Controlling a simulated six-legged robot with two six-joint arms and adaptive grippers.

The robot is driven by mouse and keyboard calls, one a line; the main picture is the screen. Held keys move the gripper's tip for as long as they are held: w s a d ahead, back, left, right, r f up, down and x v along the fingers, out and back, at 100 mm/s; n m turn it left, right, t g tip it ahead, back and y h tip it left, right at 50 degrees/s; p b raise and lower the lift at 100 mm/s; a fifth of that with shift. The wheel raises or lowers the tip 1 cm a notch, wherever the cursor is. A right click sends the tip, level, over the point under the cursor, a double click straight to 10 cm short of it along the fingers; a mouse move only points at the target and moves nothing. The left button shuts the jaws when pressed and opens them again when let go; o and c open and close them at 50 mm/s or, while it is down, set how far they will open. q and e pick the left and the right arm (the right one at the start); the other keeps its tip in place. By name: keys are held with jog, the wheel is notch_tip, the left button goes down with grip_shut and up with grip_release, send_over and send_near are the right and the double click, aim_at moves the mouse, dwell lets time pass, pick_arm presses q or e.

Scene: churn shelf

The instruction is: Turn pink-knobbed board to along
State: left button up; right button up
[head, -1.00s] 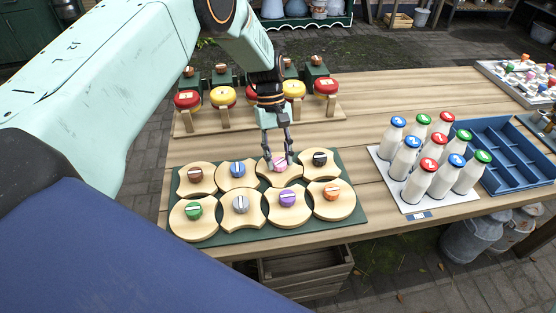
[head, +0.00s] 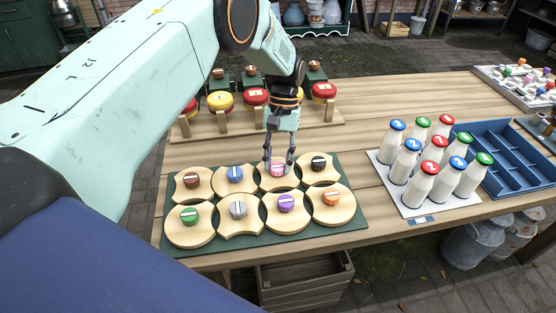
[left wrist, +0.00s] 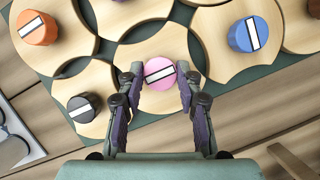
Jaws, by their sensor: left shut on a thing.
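The pink-knobbed board (head: 281,186) is pale wood with curved-in sides, in the back row of boards on a dark green mat (head: 285,238). Its round pink knob (head: 277,169) has a white bar on top. In the left wrist view the knob (left wrist: 160,73) sits between the fingers, its bar slightly tilted from level. My left gripper (head: 279,163) points down over the board and is shut on the knob. In the left wrist view the fingers (left wrist: 160,79) press on the knob from both sides. The board appears down among its neighbours. My right gripper is out of view.
Neighbouring boards carry black (head: 318,163), purple (head: 286,203) and blue (head: 235,174) knobs, close around the pink one. Red and yellow round things (head: 221,101) stand behind on a plank. Milk bottles (head: 420,184) and a blue crate (head: 505,170) are at right. Bare tabletop lies between.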

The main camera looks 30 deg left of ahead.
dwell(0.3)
pick_arm(q)
jog(key=o, duration=1.1)
jog(key=shift+o, duration=0.2)
jog(key=v, duration=1.2)
